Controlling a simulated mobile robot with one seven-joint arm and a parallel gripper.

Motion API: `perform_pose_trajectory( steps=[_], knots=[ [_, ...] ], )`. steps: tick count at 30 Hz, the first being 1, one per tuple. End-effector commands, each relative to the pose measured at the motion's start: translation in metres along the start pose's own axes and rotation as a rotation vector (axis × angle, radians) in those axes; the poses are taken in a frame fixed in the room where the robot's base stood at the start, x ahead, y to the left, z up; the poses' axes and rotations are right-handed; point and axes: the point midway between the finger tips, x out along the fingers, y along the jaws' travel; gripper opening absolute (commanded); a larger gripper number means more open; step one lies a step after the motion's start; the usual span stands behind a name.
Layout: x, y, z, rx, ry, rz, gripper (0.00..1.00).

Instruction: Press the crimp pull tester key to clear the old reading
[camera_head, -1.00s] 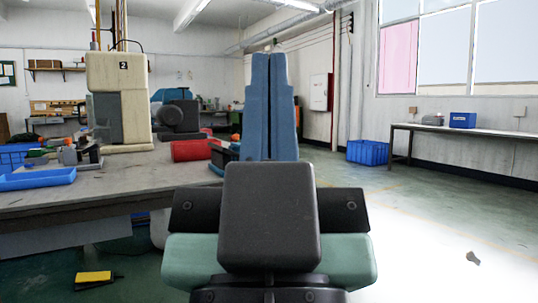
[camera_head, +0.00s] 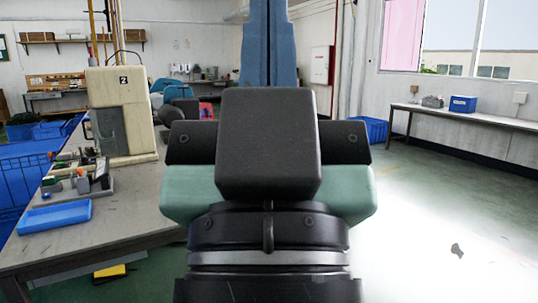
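I cannot make out the crimp pull tester or its key for sure. A small bench device (camera_head: 98,178) with grey and dark parts sits on the left worktable (camera_head: 130,215), behind a blue tray (camera_head: 54,217). It is too small to tell whether it is the tester, and no key or reading can be read. My own arm fills the middle of the view and hides the table's right end. I cannot pick out my gripper or its fingertips.
A beige machine marked 2 (camera_head: 122,112) stands on the worktable. Blue crates (camera_head: 22,178) are at the far left. A side bench (camera_head: 465,115) with a blue box (camera_head: 463,104) runs along the right wall. The floor (camera_head: 430,215) at right is mostly clear.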

Motion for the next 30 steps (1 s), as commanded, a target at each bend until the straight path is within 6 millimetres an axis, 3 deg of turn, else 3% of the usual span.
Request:
perform_pose_trajectory(
  steps=[1,18,24,30],
  knots=[
    [0.026,0.000,-0.025,0.000,0.000,0.000,0.00],
    [0.167,0.000,-0.158,0.001,0.000,-0.001,0.00],
    [0.192,0.000,-0.181,0.001,0.000,-0.001,0.00],
    [0.191,0.000,-0.181,0.001,-0.001,-0.001,0.00]
  ],
)
